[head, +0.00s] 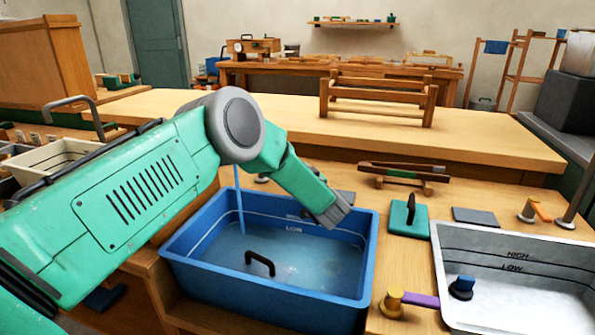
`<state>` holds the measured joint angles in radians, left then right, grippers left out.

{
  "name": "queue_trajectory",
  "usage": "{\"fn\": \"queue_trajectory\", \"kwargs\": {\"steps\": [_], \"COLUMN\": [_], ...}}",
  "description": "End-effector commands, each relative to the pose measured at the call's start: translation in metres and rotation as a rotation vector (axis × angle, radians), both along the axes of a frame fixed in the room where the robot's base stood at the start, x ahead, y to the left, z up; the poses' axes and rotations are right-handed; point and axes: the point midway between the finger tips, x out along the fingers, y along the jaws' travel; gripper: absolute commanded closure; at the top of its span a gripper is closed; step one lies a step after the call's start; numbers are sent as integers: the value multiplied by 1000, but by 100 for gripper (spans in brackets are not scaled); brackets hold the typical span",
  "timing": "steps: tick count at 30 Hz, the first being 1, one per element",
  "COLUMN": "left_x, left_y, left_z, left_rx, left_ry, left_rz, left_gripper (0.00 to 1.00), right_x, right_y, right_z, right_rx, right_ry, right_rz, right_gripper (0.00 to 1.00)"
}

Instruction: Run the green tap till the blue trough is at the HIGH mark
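The blue trough (270,288) stands at the front middle. A thin stream of water (239,205) falls into it at its left back. LOW and part of HIGH show on its back wall, and the LOW line is visible above the water (290,262). The exact water level is hard to read. My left arm crosses from the left, with its gripper (334,213) over the trough's back right rim. I cannot tell whether its fingers are open or shut. No green tap handle can be made out; my arm hides the area above the stream. My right gripper is out of view.
Right of the trough are a green block with a black handle (408,217), a white trough (510,275) and a purple lever (420,299). An orange lever (541,211) is farther right. A wooden rack (400,176) lies behind. A black handle (260,262) shows inside the blue trough.

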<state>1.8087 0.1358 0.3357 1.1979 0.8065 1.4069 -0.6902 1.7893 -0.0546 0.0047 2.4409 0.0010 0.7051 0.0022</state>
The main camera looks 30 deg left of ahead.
Motion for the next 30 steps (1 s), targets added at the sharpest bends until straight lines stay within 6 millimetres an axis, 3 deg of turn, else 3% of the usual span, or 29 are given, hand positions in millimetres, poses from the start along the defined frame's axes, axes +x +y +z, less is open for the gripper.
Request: {"fn": "queue_trajectory", "kwargs": {"steps": [11,24,30], "left_x": [-5,-57,-70], "left_y": [-9,-77,-93], "left_z": [1,-1,-1], "left_rx": [-1,1,0], "left_ry": [-1,1,1], "left_rz": [-3,-4,-2], "left_gripper": [60,60,60], "right_x": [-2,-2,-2], "right_y": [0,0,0], "right_z": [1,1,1], "right_rx": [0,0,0], "right_ry": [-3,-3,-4], "right_rz": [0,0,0], "right_gripper": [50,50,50]}}
